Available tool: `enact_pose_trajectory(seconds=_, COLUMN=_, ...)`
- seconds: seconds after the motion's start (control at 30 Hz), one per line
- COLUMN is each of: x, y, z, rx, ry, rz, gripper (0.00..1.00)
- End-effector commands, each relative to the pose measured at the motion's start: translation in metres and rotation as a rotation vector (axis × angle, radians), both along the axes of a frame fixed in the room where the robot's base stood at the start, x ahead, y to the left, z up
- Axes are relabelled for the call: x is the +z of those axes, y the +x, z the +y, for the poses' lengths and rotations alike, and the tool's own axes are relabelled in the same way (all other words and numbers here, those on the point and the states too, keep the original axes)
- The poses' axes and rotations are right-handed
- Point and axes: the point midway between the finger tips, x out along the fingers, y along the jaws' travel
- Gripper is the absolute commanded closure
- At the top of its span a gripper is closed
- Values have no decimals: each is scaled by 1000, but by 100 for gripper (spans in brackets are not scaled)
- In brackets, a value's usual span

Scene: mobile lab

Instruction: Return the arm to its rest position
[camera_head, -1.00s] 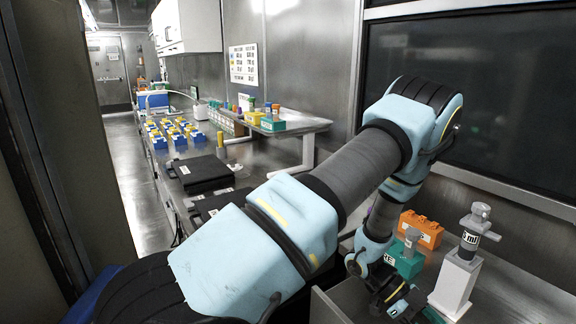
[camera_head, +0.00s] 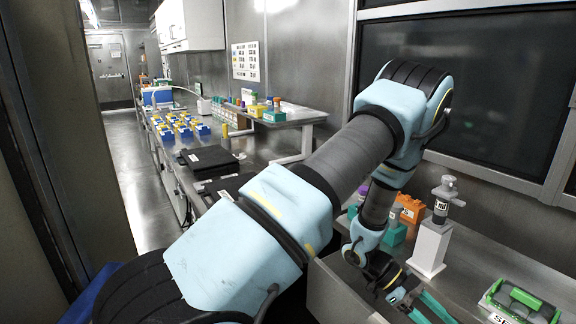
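My arm, light blue and grey, spans the head view from the lower left, up to an elbow at the upper right, then down toward the counter. My gripper (camera_head: 418,302) is low in the picture, tilted down to the right, above the front part of the counter. Its fingertips run toward the bottom edge, and I cannot tell whether they are apart or closed. I see no clear held object.
A white stand with a grey dispenser (camera_head: 432,248) is close to the right of my gripper. An orange block (camera_head: 409,209) and a teal block (camera_head: 394,234) are behind my forearm. A green-handled box (camera_head: 521,303) is at the lower right. The left-hand bench (camera_head: 253,150) holds racks and black cases.

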Motion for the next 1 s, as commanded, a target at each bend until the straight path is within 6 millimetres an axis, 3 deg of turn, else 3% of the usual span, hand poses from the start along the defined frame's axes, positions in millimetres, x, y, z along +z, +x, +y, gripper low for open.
enact_pose_trajectory(seconds=0.17, x=10, y=33, z=-3, rx=116, ry=18, rz=-70, gripper=47)
enact_pose_trajectory(seconds=0.37, x=26, y=89, z=3, rx=321, ry=67, rz=-169, gripper=47)
enact_pose_trajectory(seconds=0.57, x=57, y=169, z=37, rx=634, ry=167, rz=-271, gripper=47)
enact_pose_trajectory(seconds=0.67, x=81, y=216, z=81, rx=866, ry=258, rz=-309, gripper=47)
enact_pose_trajectory(seconds=0.8, x=116, y=257, z=167, rx=1218, ry=429, rz=-295, gripper=47)
enact_pose_trajectory(seconds=0.9, x=139, y=260, z=236, rx=1462, ry=564, rz=-222, gripper=47)
enact_pose_trajectory(seconds=1.0, x=155, y=242, z=295, rx=1665, ry=693, rz=-107, gripper=47)
